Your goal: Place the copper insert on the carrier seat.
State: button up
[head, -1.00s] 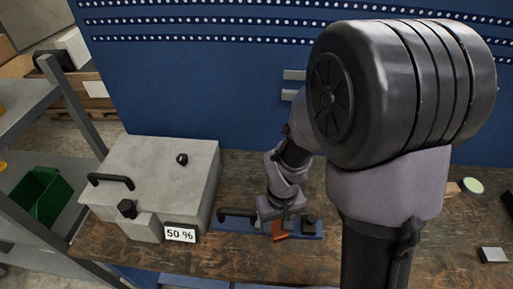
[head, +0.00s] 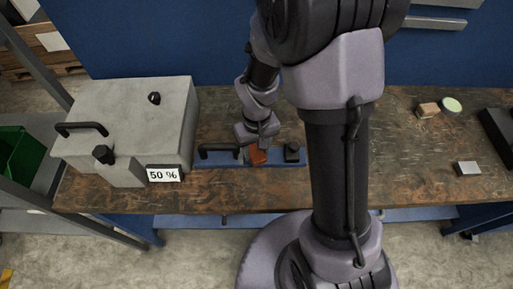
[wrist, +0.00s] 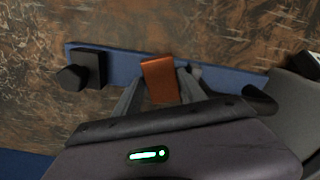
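The copper insert (head: 258,157) is a small orange-brown block. It also shows in the wrist view (wrist: 160,78), between the two fingers of my gripper (wrist: 160,73), which look shut on its sides. The blue carrier (head: 218,162) is a long flat bar on the bench, with a black handle (head: 218,150) at one end and a black block with a knob (head: 292,152) at the other. The insert overlaps the middle of the carrier and looks slightly tilted. I cannot tell whether it touches the carrier. The seat is hidden by the insert and my gripper.
A grey box (head: 130,115) with a handle and a "50 %" sign (head: 164,175) stands left of the carrier. A small metal block (head: 468,168), a wooden block (head: 428,110) and a pale green disc (head: 451,105) lie on the right. The bench front before the carrier is clear.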

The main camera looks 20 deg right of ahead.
jog(key=shift+r, duration=0.15)
notch_tip(320, 180, up, 12)
jog(key=r+p, duration=0.1)
jog(key=p, duration=0.4)
notch_tip(320, 180, up, 11)
jog(key=m+t, duration=0.3)
send_over(256, 152)
jog(key=s+a, duration=0.2)
jog(key=s, duration=0.3)
jog(key=s+a+r+m+t+y, duration=0.1)
jog(key=s+r+m+t+y, duration=0.1)
jog(key=s+r, duration=0.3)
jog(key=s, duration=0.2)
jog(key=shift+s+a+r+t, duration=0.35)
jog(key=shift+t, duration=0.05)
jog(key=shift+f+b, duration=2.9)
jog(key=shift+b, duration=0.1)
jog(key=shift+d, duration=0.1)
